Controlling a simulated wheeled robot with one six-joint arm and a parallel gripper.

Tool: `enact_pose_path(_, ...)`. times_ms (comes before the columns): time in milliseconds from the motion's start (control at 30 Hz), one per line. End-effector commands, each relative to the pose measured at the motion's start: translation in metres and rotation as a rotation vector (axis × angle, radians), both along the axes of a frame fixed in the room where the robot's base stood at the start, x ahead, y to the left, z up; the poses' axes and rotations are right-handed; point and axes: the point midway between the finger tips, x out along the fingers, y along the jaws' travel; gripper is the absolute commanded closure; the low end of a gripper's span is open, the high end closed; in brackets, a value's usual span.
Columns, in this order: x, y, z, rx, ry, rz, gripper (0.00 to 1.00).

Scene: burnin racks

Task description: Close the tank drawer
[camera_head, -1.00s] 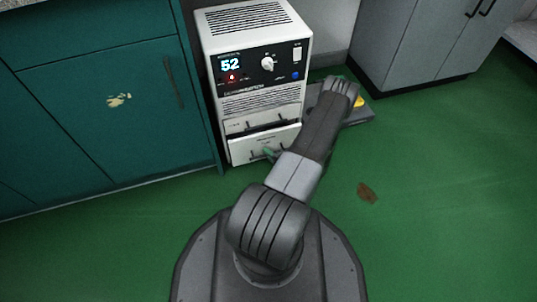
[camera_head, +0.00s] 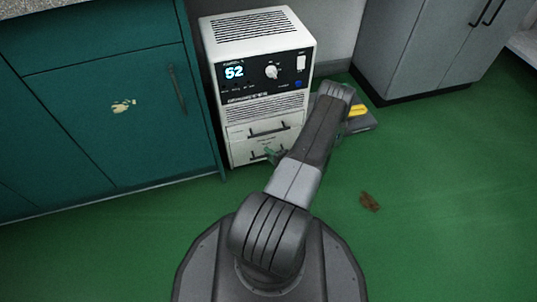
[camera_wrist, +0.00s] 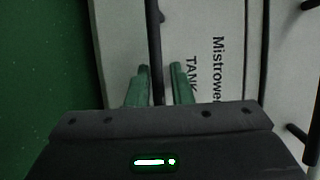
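The tank drawer (camera_head: 242,158) is the lower white drawer of the white cabinet unit, and its front looks flush with the unit in the head view. In the wrist view its face (camera_wrist: 205,80) bears the word TANK, turned sideways, and a dark bar handle (camera_wrist: 154,40). My gripper (camera_wrist: 160,68) has two green fingers, one on each side of this handle, with a gap between them; they look apart from the bar. My gripper also shows in the head view (camera_head: 272,156) at the drawer front, partly hidden by my arm.
The unit (camera_head: 262,50) shows 52 on its display. An upper drawer (camera_head: 240,132) sits above the tank drawer. Teal cupboards (camera_head: 90,110) stand close on the left. A grey cabinet (camera_head: 425,50) stands at the right, with a grey and yellow object (camera_head: 358,112) on the floor. Green floor is open at right.

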Motion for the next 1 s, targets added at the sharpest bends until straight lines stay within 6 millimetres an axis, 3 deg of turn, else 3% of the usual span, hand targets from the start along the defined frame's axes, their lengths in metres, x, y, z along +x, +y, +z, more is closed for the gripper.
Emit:
enact_pose_path(600,-0.086,-0.074,0.021,0.001,0.007,-0.006,0.80)
enact_pose_path(1000,-0.100,-0.084,0.022,0.002,0.007,-0.002,0.80)
